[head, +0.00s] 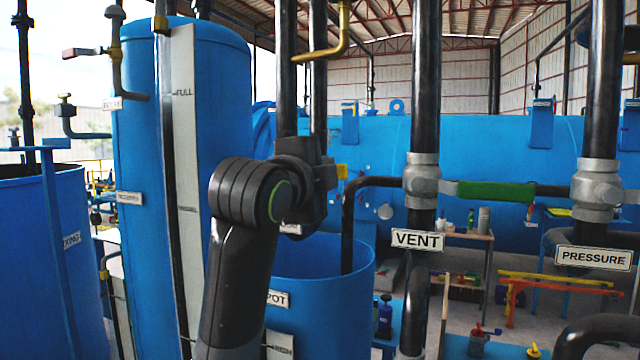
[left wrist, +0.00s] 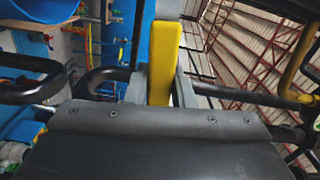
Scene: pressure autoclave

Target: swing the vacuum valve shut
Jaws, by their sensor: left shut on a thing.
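My left arm rises through the middle of the head view, and its gripper (head: 328,174) is at the dark vertical pipes behind the blue pot. The valve body is hidden behind my wrist in the head view. A white label below the wrist is mostly covered, so I cannot read it. My right gripper is not in view.
The vent pipe (head: 425,110) with a green handle (head: 495,192) and the pressure pipe (head: 602,90) stand to the right. A yellow bent pipe (head: 330,52) is above my gripper. The open blue pot (head: 325,290) is below, and a tall blue tank (head: 140,200) is left.

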